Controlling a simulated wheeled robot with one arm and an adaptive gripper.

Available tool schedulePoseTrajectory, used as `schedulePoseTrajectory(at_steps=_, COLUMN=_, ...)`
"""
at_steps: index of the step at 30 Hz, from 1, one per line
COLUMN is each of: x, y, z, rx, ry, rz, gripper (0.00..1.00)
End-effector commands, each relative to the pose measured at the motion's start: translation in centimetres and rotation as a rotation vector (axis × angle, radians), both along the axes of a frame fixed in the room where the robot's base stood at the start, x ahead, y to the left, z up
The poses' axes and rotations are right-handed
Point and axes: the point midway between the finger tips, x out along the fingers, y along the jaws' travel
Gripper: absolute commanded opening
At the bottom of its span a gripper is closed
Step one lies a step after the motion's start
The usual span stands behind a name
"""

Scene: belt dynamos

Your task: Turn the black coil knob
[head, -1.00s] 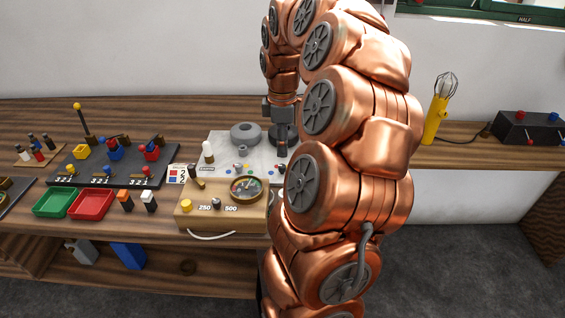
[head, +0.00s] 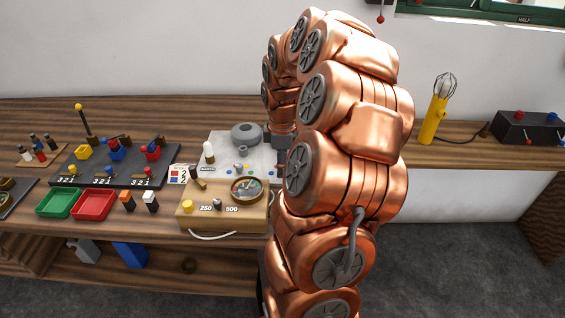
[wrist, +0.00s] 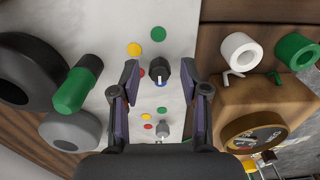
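The black coil knob (wrist: 161,70), with a white pointer mark, is on the pale panel (wrist: 178,30) in the upper middle of the wrist view. My gripper (wrist: 159,76) is open, with one finger to the left of the knob and one to the right. Gaps show between knob and fingers; whether the tips are down level with it I cannot tell. A grey knob (wrist: 162,130) sits nearer the palm. In the head view my arm hides the fingers, and I cannot make out the black knob.
A wooden meter box (head: 222,212) with a round dial stands in front of the panel. A green-capped post (wrist: 76,90) and grey round parts (wrist: 72,131) lie left of my fingers in the wrist view. Red (head: 92,204) and green (head: 57,203) trays lie farther left.

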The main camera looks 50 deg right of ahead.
Motion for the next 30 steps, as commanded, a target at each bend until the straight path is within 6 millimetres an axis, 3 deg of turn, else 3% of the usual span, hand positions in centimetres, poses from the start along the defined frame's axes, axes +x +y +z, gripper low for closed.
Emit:
schedulePoseTrajectory(at_steps=2, x=0.01, y=0.01, z=0.01, rx=0.0, ry=0.0, rz=0.0, gripper=0.34)
schedulePoseTrajectory(at_steps=12, x=0.01, y=0.02, z=0.02, rx=0.0, ry=0.0, rz=0.0, gripper=0.0)
schedulePoseTrajectory(at_steps=23, x=0.02, y=0.03, z=-0.1, rx=0.0, ry=0.0, rz=-0.022, gripper=0.0)
schedulePoseTrajectory(at_steps=30, x=0.08, y=-0.12, z=-0.3, rx=-0.004, ry=-0.003, rz=-0.133, gripper=0.0)
